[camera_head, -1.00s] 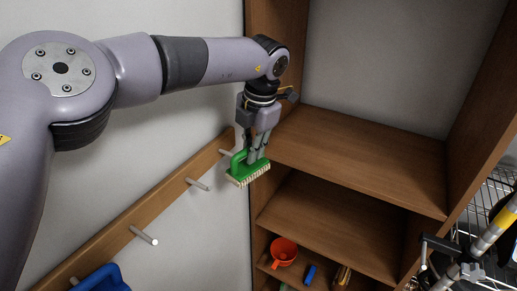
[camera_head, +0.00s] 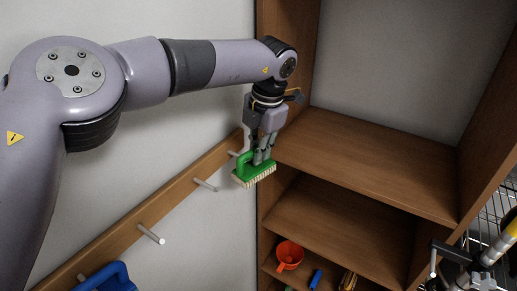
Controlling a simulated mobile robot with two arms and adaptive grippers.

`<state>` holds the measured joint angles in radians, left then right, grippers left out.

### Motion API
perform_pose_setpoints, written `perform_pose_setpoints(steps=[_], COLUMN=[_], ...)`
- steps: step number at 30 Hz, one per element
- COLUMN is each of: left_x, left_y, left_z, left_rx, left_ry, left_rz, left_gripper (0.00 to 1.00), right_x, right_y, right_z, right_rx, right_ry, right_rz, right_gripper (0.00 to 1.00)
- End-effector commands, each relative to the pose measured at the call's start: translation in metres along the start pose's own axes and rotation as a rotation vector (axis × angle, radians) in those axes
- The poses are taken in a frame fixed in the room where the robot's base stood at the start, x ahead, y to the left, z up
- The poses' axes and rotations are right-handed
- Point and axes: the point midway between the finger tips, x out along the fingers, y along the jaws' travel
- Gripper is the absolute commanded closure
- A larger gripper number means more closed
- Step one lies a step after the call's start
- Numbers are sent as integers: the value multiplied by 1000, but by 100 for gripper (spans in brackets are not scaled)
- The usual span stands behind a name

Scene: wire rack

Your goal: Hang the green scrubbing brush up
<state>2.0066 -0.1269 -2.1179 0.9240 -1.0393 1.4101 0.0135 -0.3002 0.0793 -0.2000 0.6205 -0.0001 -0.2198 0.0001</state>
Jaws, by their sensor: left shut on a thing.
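The green scrubbing brush (camera_head: 254,171) has pale bristles facing down and a looped green handle. My left gripper (camera_head: 262,157) points down and is shut on the brush, holding it in the air by the wooden peg rail (camera_head: 184,187). The rail runs diagonally along the wall with several pale pegs. One peg (camera_head: 205,184) is just left of the brush, and another (camera_head: 234,153) is partly hidden behind it. A lower peg (camera_head: 151,234) is bare. I cannot tell whether the brush touches a peg. My right gripper is not in view.
A wooden shelf unit (camera_head: 366,165) stands right of the brush. An orange cup (camera_head: 289,254) and a blue item (camera_head: 315,278) are on its lower shelf. A blue object (camera_head: 105,280) is at the rail's lower end. A wire rack (camera_head: 489,205) is at far right.

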Motion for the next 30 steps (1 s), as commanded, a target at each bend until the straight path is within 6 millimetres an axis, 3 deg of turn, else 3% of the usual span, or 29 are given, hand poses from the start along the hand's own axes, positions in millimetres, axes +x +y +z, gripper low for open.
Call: perform_pose_setpoints(steps=[21, 30], left_x=[6, 6], left_y=[29, 33], left_z=[-8, -10], left_rx=[-6, -10], left_ry=[1, 2], left_rz=[7, 10], left_gripper=[100, 100], right_x=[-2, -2], right_y=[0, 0], right_z=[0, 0], right_rx=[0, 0], right_ry=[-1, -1], right_rz=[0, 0], right_gripper=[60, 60])
